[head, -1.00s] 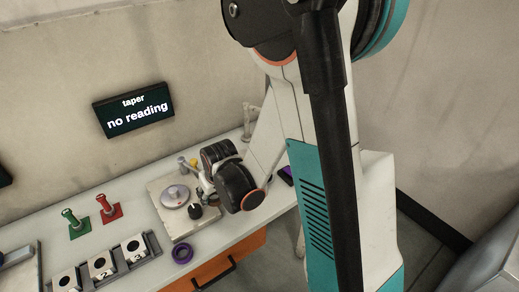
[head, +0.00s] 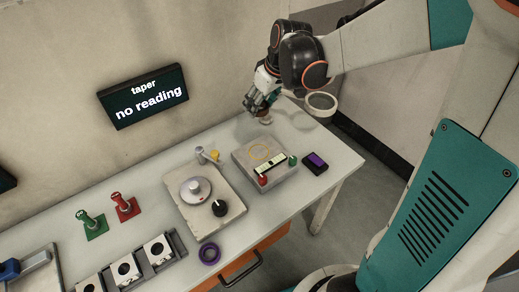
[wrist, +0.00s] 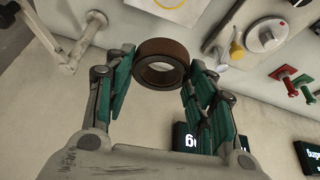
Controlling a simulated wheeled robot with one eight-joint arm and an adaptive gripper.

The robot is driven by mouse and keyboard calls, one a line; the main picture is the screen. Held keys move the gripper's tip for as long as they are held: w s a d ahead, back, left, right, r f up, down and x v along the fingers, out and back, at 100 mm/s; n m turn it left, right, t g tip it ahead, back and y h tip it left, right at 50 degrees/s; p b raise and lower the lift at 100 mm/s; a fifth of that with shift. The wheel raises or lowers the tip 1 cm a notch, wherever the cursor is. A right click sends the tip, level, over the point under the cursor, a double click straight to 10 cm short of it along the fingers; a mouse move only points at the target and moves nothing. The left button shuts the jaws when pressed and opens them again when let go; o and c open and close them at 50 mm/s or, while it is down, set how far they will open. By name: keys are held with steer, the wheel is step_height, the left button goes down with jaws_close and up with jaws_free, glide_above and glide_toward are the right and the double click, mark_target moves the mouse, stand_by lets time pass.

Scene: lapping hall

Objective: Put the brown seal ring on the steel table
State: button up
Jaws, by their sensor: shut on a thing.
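In the wrist view, the brown seal ring (wrist: 162,52) is held between the two green-padded fingers of my gripper (wrist: 160,70), its opening showing. My gripper is shut on it. In the head view, my gripper (head: 258,106) is above the far right part of the long pale bench (head: 325,163), near the wall. The ring cannot be made out there. I cannot tell whether this bench is the steel table; no other table shows clearly.
A grey block (head: 285,182) with a level, a dark purple-screened device (head: 315,163), a plate with a knob (head: 205,205) and a purple ring (head: 209,254) occupy the bench. A pale hoop (head: 320,103) is right of my gripper. The bench's right end is mostly clear.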

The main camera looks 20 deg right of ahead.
mark_target(257, 150)
step_height(257, 150, down, 19)
steer(key=b, duration=0.7)
steer(key=shift+f, duration=0.2)
steer(key=shift+f, duration=0.15)
steer(key=o, duration=1.1)
steer(key=shift+c, duration=0.2)
